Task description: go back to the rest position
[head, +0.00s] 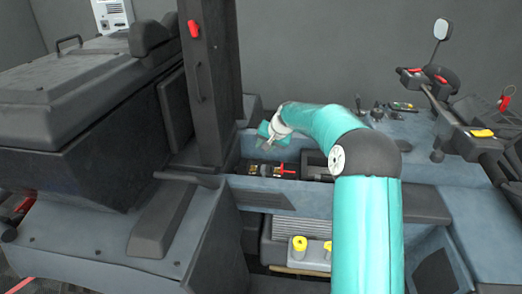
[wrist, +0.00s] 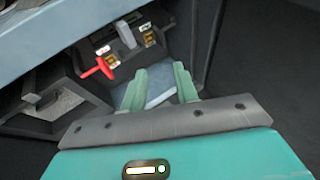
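My gripper (head: 266,143) is at the end of my teal arm, over the recessed compartment in the middle of the head view. In the wrist view my gripper (wrist: 160,80) has its two green fingers spread apart, with nothing seen between them but a blue-grey surface behind. A red handle (head: 286,170) sits in the compartment below and right of the gripper. The red handle (wrist: 100,68) also shows in the wrist view, left of the fingers and apart from them.
A dark upright post (head: 210,80) stands close left of the gripper. A grey housing (head: 80,110) fills the left. Handlebars with a mirror (head: 441,28) are at the right. Two yellow knobs (head: 299,243) are below, left of my arm. Open space lies above the arm.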

